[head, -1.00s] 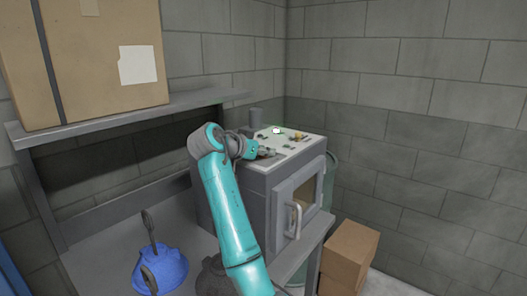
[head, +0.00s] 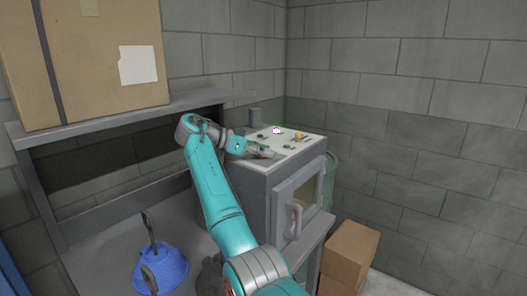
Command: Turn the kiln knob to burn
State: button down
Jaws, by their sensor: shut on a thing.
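The kiln (head: 246,188) is a grey box on the bench, with a white control panel (head: 290,146) on top and a front door with a pale handle (head: 296,219). My gripper (head: 266,154) reaches in from the left, low at the panel's near left part. It is shut on the kiln knob, which the fingers hide. The knob's setting and the panel markings are too small to read.
A shelf (head: 120,120) with a large cardboard box (head: 85,60) hangs at upper left. A blue hood-like object (head: 160,270) with dark handles lies on the bench (head: 95,255). Brown boxes (head: 350,247) stand on the floor right of the bench.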

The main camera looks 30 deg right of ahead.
jog(key=shift+f, duration=0.1)
jog(key=c, duration=0.8)
grip_release()
jog(key=v, duration=1.2)
jog(key=shift+d, duration=0.1)
